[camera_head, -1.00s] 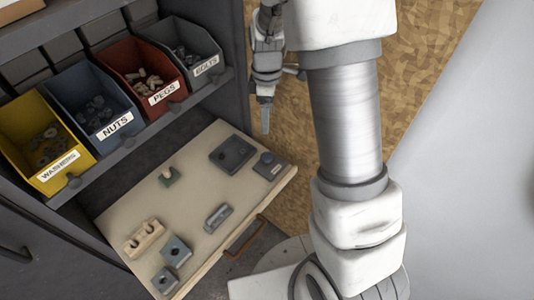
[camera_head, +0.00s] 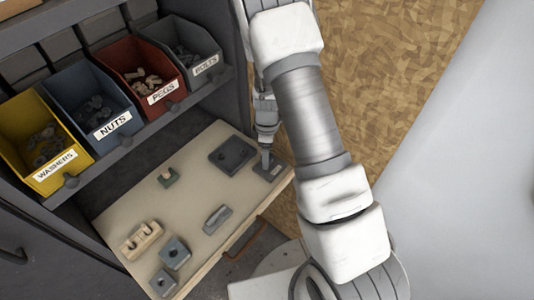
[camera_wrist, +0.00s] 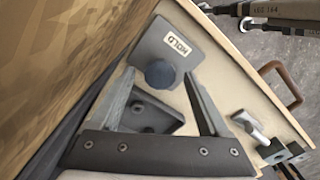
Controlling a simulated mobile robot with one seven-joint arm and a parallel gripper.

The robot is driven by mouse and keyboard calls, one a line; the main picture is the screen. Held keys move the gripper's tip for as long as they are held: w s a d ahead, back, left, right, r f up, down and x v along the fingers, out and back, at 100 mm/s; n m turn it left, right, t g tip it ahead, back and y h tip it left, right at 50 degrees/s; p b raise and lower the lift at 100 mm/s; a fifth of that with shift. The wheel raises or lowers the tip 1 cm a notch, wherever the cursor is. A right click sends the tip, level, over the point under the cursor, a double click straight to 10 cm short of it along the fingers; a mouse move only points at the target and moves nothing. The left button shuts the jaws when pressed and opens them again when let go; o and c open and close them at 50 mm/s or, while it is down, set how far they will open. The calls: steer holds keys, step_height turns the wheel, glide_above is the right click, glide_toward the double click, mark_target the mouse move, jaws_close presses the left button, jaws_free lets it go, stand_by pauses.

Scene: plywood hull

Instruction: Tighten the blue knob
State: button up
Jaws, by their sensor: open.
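The blue knob (camera_wrist: 160,74) is a dark blue, round, scalloped knob on a grey plate labelled HOLD (camera_wrist: 168,46), seen in the wrist view. My gripper (camera_wrist: 158,78) is open, with one finger on each side of the knob and gaps between fingers and knob. In the head view my gripper (camera_head: 265,160) is over the grey plate (camera_head: 272,171) at the right corner of the wooden board, and it hides the knob there. I cannot tell the exact height of the fingertips above the plate.
A dark square tray (camera_head: 231,155) lies beside the plate. Labelled bins (camera_head: 105,100) stand on the shelf behind.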

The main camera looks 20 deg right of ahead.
steer(key=shift+f, duration=0.2)
jaws_close()
stand_by(0.3)
